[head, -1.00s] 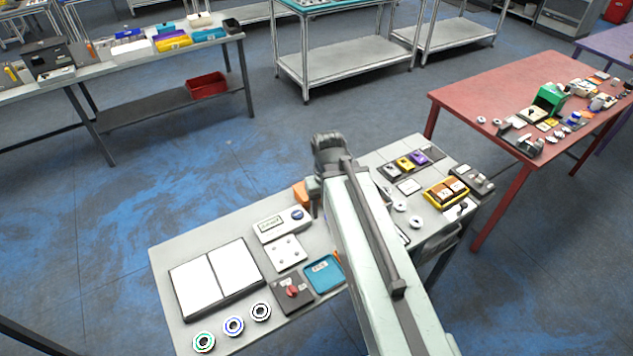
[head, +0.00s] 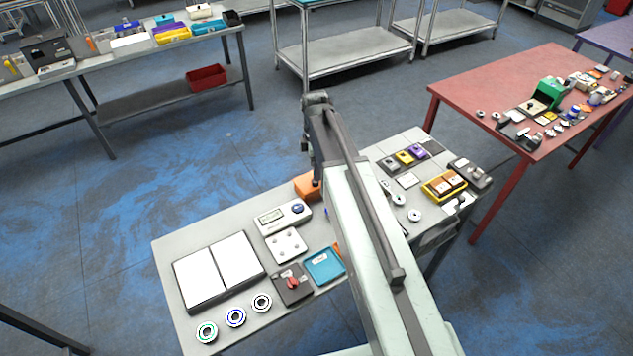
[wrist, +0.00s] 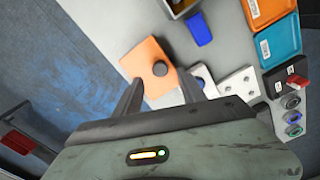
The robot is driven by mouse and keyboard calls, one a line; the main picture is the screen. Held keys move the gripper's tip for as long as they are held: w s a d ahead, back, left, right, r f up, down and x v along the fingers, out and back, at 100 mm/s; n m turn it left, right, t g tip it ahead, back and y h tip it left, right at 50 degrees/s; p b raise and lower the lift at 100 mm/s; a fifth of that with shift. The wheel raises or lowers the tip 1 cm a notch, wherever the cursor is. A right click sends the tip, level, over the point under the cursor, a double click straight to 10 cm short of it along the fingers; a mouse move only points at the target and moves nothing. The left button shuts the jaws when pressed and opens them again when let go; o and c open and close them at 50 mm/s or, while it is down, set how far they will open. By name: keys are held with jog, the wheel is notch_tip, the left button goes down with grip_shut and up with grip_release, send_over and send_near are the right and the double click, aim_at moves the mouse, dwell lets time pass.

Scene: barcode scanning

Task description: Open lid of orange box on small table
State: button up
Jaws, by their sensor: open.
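The orange box (head: 307,185) stands at the far edge of the small grey table (head: 215,222), partly hidden by my arm in the head view. In the wrist view the orange box (wrist: 143,55) shows its flat orange top with a round dark knob (wrist: 160,68) on it. My gripper (wrist: 158,77) is open, its two dark fingers pointing at the box, one on each side of the knob in the picture. Nothing is between the fingers but the box top and knob behind them. I cannot tell whether the fingertips touch the box. The lid looks closed.
A blue item (wrist: 198,29) lies beside the box. A white device (head: 283,216), a white plate with several studs (head: 286,245), a teal tray (head: 324,266) and a switch box (head: 293,284) stand nearby. A red table (head: 480,85) is at the right.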

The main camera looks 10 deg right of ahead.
notch_tip(320, 180, down, 6)
jog(key=b, duration=0.4)
jog(key=shift+r, duration=0.35)
jog(key=shift+c, duration=0.3)
grip_shut()
dwell(0.5)
